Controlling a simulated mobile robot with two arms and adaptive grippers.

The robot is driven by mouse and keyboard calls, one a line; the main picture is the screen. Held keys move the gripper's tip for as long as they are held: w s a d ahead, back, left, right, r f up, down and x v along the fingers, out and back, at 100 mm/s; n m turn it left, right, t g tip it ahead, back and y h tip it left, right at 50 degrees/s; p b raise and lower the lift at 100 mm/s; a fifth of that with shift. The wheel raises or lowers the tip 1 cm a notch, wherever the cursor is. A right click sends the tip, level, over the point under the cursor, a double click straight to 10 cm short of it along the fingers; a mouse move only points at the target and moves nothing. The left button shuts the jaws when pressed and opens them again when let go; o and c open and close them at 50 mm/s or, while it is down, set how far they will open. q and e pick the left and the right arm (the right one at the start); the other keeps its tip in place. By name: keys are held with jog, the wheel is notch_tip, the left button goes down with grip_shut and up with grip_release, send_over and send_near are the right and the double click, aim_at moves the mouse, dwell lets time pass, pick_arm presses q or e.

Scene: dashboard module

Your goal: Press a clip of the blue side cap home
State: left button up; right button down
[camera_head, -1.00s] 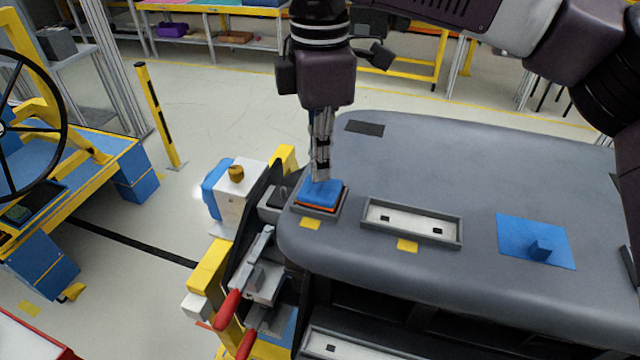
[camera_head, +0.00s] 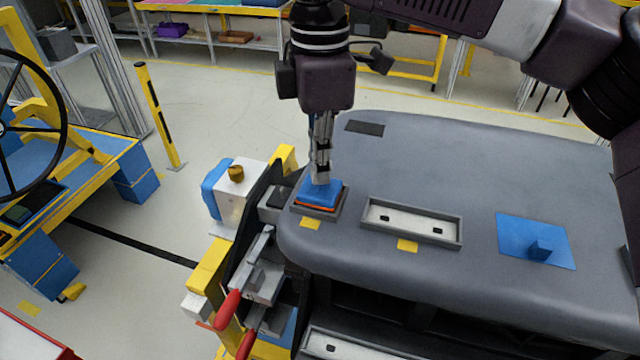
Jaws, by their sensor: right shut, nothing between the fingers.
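The blue side cap (camera_head: 316,192) sits in a grey-framed socket (camera_head: 335,212) at the left end of the grey dashboard (camera_head: 400,150). An orange edge shows just below the cap, above the frame. My right gripper (camera_head: 320,181) points straight down with its fingers closed together and nothing held. Its fingertips are at the top of the cap and seem to touch it; they hide part of its far side. The clips of the cap cannot be made out. My left gripper is not in view.
A grey rectangular recess (camera_head: 412,222) with a pale floor lies right of the cap. A blue plate with a raised block (camera_head: 537,243) is further right. Toggle clamps with red handles (camera_head: 228,309) stand at the front left.

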jog(key=shift+s+f, duration=0.1)
jog(key=shift+f, duration=0.95)
dwell(0.4)
jog(key=shift+p, duration=0.45)
dwell(0.7)
dwell(0.3)
notch_tip(320, 180, up, 8)
jog(key=p, duration=0.9)
jog(key=shift+p, duration=0.4)
